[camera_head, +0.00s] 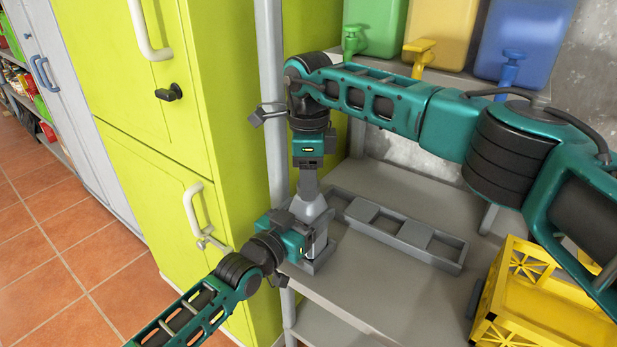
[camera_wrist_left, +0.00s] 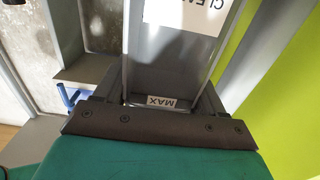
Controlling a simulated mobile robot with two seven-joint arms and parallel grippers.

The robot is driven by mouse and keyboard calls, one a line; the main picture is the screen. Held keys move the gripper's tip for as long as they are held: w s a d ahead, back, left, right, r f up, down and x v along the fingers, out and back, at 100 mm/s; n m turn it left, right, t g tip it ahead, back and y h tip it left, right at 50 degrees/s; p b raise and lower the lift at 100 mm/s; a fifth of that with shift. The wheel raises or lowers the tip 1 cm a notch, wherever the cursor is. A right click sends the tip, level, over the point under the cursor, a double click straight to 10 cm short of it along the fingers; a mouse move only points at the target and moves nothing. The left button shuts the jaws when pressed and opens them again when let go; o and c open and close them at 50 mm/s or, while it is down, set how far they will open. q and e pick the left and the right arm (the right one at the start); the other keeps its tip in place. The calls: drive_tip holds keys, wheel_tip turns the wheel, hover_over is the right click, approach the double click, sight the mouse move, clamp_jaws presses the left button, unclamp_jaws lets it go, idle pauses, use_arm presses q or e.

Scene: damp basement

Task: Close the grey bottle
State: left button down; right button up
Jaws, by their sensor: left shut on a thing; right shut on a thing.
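The grey bottle (camera_head: 308,208) stands upright on the left part of the grey shelf. In the left wrist view the grey bottle (camera_wrist_left: 168,62) shows a white label and a small "MAX" mark. My left gripper (camera_head: 318,244) is shut around the bottle's body from the left and front. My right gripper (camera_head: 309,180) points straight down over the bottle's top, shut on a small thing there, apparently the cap. The cap and bottle mouth are hidden by the gripper, so I cannot tell how the cap sits.
A grey rack (camera_head: 398,228) with open slots lies right of the bottle. A yellow crate (camera_head: 535,305) stands at the front right. Green (camera_head: 376,25), yellow (camera_head: 441,30) and blue (camera_head: 525,38) canisters with taps stand behind. A yellow-green cabinet (camera_head: 150,130) and a post (camera_head: 270,110) are close on the left.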

drive_tip(key=m, duration=0.3)
drive_tip(key=shift+m, duration=0.4)
drive_tip(key=o, duration=1.2)
drive_tip(key=shift+c, duration=0.2)
drive_tip(key=shift+r, duration=2.25)
drive_tip(key=shift+o, duration=0.2)
